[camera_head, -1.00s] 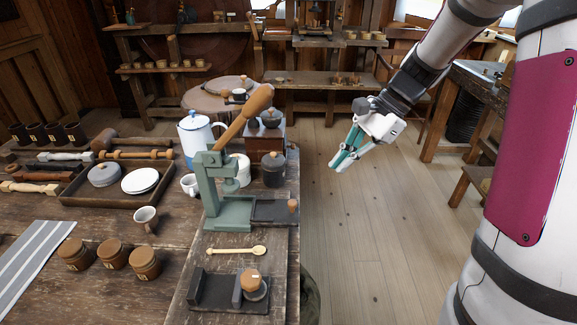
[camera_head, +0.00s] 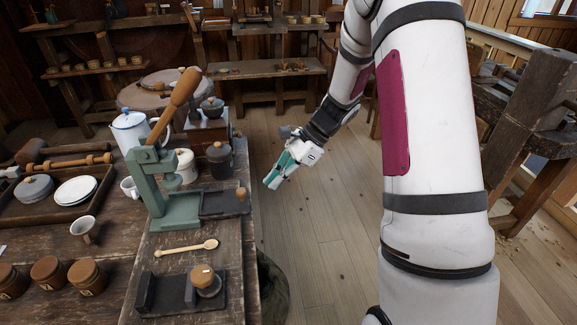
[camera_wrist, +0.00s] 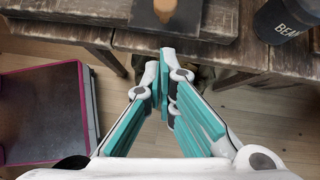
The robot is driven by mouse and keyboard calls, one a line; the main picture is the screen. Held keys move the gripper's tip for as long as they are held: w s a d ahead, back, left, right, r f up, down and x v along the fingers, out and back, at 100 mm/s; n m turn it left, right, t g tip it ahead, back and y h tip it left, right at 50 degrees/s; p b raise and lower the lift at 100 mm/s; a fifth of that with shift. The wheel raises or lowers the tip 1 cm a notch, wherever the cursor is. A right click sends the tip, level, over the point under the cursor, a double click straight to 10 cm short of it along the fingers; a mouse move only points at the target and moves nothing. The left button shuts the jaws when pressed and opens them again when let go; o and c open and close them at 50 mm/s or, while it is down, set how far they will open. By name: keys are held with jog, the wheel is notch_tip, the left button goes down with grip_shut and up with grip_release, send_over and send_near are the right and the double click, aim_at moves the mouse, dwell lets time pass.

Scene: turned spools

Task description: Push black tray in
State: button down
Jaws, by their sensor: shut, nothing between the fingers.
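The black tray (camera_head: 215,204) is a flat dark drawer with a wooden knob (camera_head: 241,194) at its right end. It sticks out to the right from the base of the green press (camera_head: 172,211), near the table's right edge. In the wrist view the black tray (camera_wrist: 120,10) shows at the top, with its orange-brown knob (camera_wrist: 165,8). My gripper (camera_head: 269,184) is shut and empty, to the right of the tray, over the floor and apart from the knob. In the wrist view my gripper's fingertips (camera_wrist: 164,54) point toward the table edge below the knob.
A dark canister (camera_head: 219,162) stands behind the tray; it shows at top right in the wrist view (camera_wrist: 285,18).

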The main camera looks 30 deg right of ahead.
jog(key=shift+w+a+f, duration=0.1)
jog(key=shift+a+f, duration=0.05)
jog(key=shift+a, duration=0.55)
jog(key=shift+w+a+f, duration=0.1)
jog(key=shift+a+f, duration=0.05)
jog(key=shift+a, duration=0.55)
jog(key=shift+w+a+f, duration=0.1)
jog(key=shift+a+f, duration=0.05)
jog(key=shift+a, duration=0.55)
send_near(211, 204)
jog(key=x, duration=0.4)
jog(key=shift+a+f, duration=0.15)
jog(key=shift+f, duration=0.15)
